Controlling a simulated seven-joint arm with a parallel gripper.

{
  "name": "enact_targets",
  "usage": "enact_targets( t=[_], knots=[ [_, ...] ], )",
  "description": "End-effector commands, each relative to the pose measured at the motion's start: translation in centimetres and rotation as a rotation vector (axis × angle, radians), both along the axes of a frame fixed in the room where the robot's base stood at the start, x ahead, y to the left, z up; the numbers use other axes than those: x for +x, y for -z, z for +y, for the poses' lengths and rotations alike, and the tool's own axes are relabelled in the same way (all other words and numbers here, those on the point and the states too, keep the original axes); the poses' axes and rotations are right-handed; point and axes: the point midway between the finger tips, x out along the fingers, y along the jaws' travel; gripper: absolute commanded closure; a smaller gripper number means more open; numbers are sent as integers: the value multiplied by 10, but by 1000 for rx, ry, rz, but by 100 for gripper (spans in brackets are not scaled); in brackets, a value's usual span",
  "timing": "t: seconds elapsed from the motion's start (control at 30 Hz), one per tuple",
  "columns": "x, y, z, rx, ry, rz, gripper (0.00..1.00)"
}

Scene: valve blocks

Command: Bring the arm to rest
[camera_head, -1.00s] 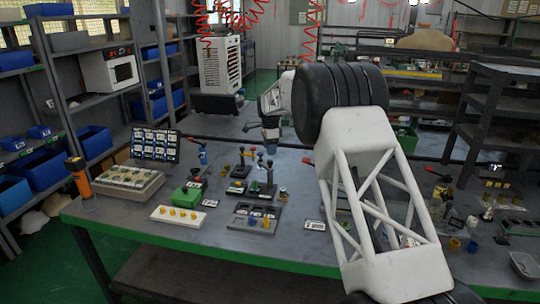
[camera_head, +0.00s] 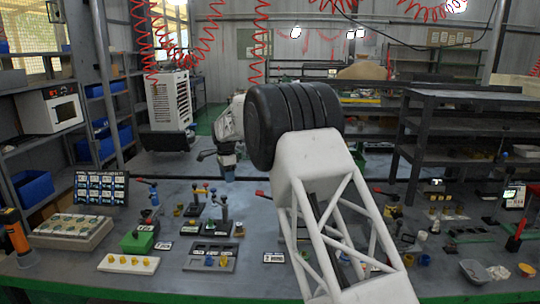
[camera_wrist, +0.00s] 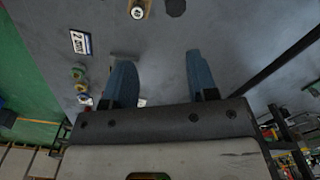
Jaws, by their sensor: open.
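My arm is raised over the workbench (camera_head: 240,277), its white lattice link and black joint filling the middle of the head view. My gripper (camera_head: 227,172) hangs beyond the black joint, pointing down above the back part of the bench. In the wrist view my gripper (camera_wrist: 158,62) shows two blue fingers spread apart with nothing between them. The fingers are clear of the things below.
A green block (camera_head: 138,242), a white strip with yellow pieces (camera_head: 128,263) and a grey tray (camera_head: 211,257) stand at left front. Several small parts and a grey bowl (camera_head: 474,271) lie at right. A dark shelf rack (camera_head: 455,130) stands behind.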

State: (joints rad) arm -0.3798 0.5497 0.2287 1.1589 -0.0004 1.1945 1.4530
Motion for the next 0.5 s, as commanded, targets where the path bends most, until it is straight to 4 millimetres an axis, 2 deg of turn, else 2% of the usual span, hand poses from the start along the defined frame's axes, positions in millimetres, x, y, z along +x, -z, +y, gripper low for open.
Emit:
enact_targets(
  t=[0.1, 0.5],
  knots=[
    [-14, -22, -22, 3, -32, -10, 47],
    [-81, -85, -100, 5, -174, -40, 47]
  ],
)
